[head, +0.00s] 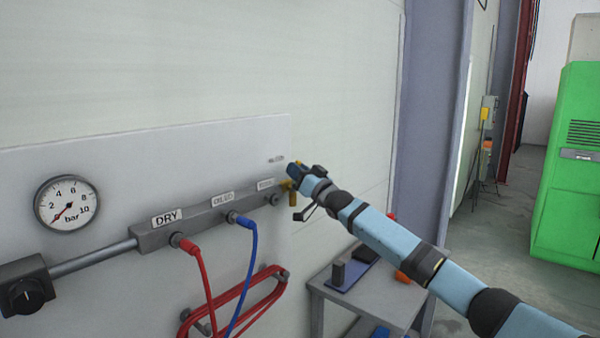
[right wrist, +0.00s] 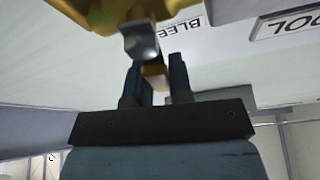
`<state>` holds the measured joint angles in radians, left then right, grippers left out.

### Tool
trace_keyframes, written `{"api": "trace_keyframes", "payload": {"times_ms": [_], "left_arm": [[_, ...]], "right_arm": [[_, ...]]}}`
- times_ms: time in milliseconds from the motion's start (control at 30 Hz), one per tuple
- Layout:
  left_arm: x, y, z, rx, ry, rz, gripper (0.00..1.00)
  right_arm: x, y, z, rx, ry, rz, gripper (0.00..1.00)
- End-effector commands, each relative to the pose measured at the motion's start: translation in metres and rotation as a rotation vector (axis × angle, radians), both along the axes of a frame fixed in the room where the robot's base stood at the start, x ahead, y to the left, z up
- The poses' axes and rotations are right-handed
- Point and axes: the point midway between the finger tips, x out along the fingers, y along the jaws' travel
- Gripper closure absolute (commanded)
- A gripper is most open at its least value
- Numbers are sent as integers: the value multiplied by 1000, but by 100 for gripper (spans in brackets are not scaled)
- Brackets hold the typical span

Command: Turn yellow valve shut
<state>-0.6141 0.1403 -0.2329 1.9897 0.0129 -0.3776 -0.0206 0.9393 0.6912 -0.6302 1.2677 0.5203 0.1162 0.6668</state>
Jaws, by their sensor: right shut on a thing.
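The yellow valve (head: 292,198) sits at the right end of the grey manifold on the wall panel, partly hidden by my right gripper. In the right wrist view its yellow body (right wrist: 95,10) fills the top left, with a bent grey metal piece (right wrist: 140,42) below it. My right gripper (head: 298,172) is at the valve. In the right wrist view, its dark fingers (right wrist: 157,76) are shut on a yellow part of the valve that shows between them. My left gripper is not in view.
The manifold (head: 205,220) carries a red hose (head: 203,275) and a blue hose (head: 249,265). A pressure gauge (head: 66,203) and black knob (head: 27,296) are left. A small grey table (head: 385,300) stands below my right arm. A green cabinet (head: 570,190) stands far right.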

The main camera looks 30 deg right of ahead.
Motion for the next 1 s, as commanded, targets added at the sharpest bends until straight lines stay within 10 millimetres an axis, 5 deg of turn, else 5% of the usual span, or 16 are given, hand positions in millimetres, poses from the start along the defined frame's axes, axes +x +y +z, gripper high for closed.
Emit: {"api": "trace_keyframes", "payload": {"times_ms": [400, 967, 1000], "left_arm": [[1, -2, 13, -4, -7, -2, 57], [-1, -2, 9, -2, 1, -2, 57], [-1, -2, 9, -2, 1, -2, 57]], "right_arm": [[-4, 9, 1, -182, -73, -1, 100], [-4, 11, 1, -209, -85, -1, 100], [-4, 11, 1, -210, -85, -2, 75]]}}
